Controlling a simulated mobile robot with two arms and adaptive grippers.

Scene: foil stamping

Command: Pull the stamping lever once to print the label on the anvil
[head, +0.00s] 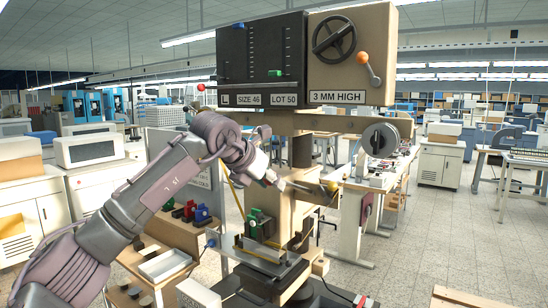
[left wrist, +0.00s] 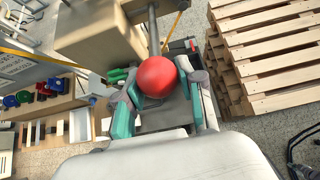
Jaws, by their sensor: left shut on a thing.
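The stamping press (head: 265,55) stands in the middle of the head view, with its lower bed (head: 262,265) below and a green part (head: 254,222) above that bed. My left gripper (head: 270,180) reaches in from the left in front of the press column. In the left wrist view its teal-padded fingers (left wrist: 160,100) are shut around a red ball knob (left wrist: 157,76). A metal rod (left wrist: 153,30) runs from the knob towards the press. The knob is hidden by my gripper in the head view. I cannot make out a label on the anvil. My right gripper is not in view.
A wooden stand (head: 178,228) with small coloured parts and a metal tray (head: 165,264) is left of the press. A yellow ball (head: 329,187) sticks out near the column. Stacked pallets (left wrist: 265,50) show in the wrist view. Open floor (head: 420,240) lies to the right.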

